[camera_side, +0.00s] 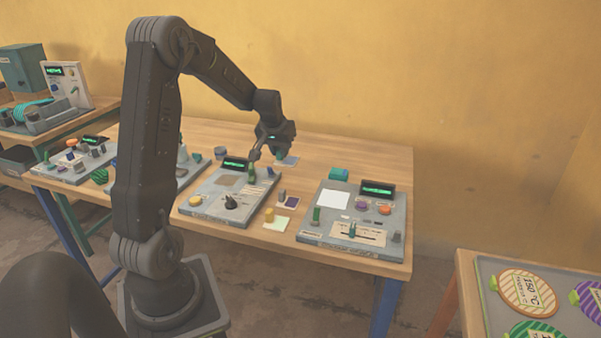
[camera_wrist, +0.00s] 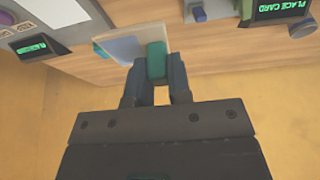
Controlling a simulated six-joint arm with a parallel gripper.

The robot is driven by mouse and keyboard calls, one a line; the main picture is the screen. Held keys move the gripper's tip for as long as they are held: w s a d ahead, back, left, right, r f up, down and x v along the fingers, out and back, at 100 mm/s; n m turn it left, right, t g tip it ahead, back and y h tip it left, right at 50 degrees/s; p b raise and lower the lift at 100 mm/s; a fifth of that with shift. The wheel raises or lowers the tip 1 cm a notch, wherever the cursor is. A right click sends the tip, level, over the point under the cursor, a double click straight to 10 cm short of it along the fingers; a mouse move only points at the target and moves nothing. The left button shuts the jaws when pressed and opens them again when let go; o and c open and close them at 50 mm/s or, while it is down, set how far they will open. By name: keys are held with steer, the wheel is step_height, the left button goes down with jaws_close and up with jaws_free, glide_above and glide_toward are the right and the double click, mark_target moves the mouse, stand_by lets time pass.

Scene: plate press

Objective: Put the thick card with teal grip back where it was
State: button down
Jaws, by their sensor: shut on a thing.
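My gripper (camera_side: 272,146) is shut on the teal grip (camera_wrist: 155,62) of the thick card. In the wrist view the card's pale blue and whitish face (camera_wrist: 123,47) with a tan edge reaches out to the left beyond the fingers (camera_wrist: 157,88). In the side view the card (camera_side: 288,160) shows as a small pale blue square beside the gripper, over the rear part of the table behind the middle panel (camera_side: 210,208). I cannot tell whether the card touches the table.
A right panel (camera_side: 315,232) has a white square and a lit display. A teal block (camera_side: 338,174) sits behind it. A purple-faced card (camera_side: 291,202) and a pale green card (camera_side: 277,224) lie between the panels. The table's back right (camera_side: 375,160) is clear, near the wall.

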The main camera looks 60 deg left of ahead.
steer(key=s+a+f, duration=0.2)
steer(key=s+a, duration=0.3)
steer(key=a, duration=0.3)
steer(key=w+d+f, duration=0.1)
steer(key=w+f, duration=0.1)
steer(key=w, duration=0.1)
steer(key=w+d+f, duration=0.1)
steer(key=w+f, duration=0.1)
steer(key=w, duration=0.2)
steer(key=w+d+f, duration=0.1)
steer(key=w+f, duration=0.1)
steer(key=w, duration=0.2)
steer(key=shift+d+f, duration=0.25)
steer(key=shift+d, duration=0.1)
steer(key=shift+f, duration=2)
steer(key=c, duration=1.1)
jaws_free()
steer(key=shift+f, duration=0.1)
steer(key=shift+o, duration=0.2)
